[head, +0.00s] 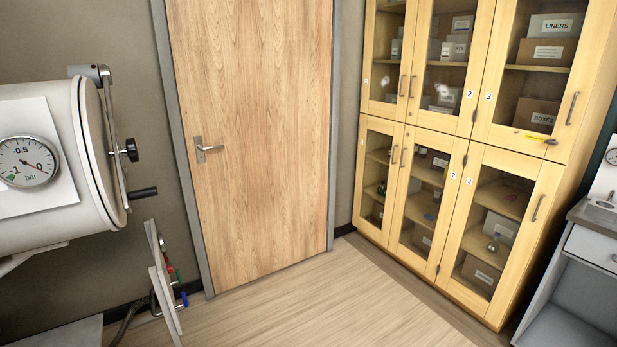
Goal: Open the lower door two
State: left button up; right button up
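Lower door two (412,222) is the middle glass door in the bottom row of the wooden cabinet, and it looks shut. Its number label (452,175) is near its upper right edge. Its grey bar handle (403,156) is upright near its upper left edge, close beside the handle of lower door one (393,154). Boxes and small items show dimly behind the glass. Neither of my grippers is in view.
A grey bench (590,235) stands at far right. A wooden room door (255,130) is shut. A round chamber (60,160) juts in at left. The floor (330,300) before the cabinet is clear.

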aim_at(454, 145)
jog(key=z, duration=0.15)
jog(key=i, duration=2.25)
jog(key=z, duration=1.25)
jog(key=i, duration=1.55)
jog(key=z, duration=0.7)
